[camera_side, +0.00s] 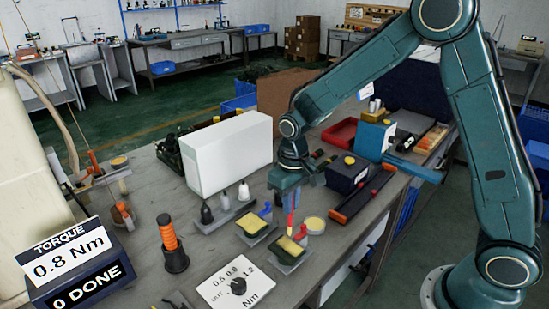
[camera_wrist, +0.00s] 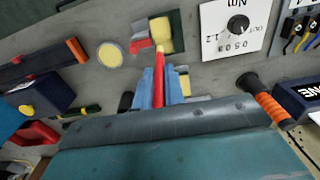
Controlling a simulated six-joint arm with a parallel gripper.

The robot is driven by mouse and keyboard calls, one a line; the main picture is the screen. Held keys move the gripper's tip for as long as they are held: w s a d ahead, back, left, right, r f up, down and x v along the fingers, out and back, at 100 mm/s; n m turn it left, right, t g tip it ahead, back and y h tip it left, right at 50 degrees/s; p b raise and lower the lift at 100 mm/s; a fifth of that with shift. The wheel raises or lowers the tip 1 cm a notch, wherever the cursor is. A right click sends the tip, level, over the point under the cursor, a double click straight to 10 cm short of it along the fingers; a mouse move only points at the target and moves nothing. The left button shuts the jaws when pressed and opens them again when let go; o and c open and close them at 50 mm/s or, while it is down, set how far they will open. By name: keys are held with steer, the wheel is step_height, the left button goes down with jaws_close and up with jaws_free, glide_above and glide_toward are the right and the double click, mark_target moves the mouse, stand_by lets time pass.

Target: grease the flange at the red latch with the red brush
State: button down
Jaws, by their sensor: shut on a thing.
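My gripper (camera_side: 291,192) is shut on the red brush (camera_side: 291,220), which hangs tip down; in the wrist view the brush (camera_wrist: 158,85) sits between the blue fingers (camera_wrist: 158,92). The yellow flange at the red latch (camera_side: 288,248) lies on a dark plate below the tip, and shows in the wrist view (camera_wrist: 161,32). The red latch (camera_side: 301,232) stands at its edge, also in the wrist view (camera_wrist: 140,44). The brush tip overlaps the flange's near edge in the wrist view; I cannot tell whether it touches. A second yellow flange (camera_side: 252,223) has a blue latch (camera_side: 266,210).
A round tin with pale yellow content (camera_side: 315,224) stands right of the red latch. A white box (camera_side: 228,153), small bottles (camera_side: 225,200), a dark box with a yellow knob (camera_side: 347,172) and a torque dial card (camera_side: 237,287) surround the spot. An orange-handled tool (camera_side: 170,243) stands left.

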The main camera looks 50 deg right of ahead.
steer(key=s+a, duration=0.1)
steer(key=a, duration=0.1)
steer(key=s+a+r, duration=0.1)
steer(key=shift+s+a, duration=0.3)
steer(key=shift+a, duration=0.1)
steer(key=shift+f, duration=0.2)
steer(key=shift+f, duration=1.3)
steer(key=shift+f, duration=0.55)
stand_by(0.4)
steer(key=shift+w, duration=0.15)
steer(key=shift+w, duration=0.3)
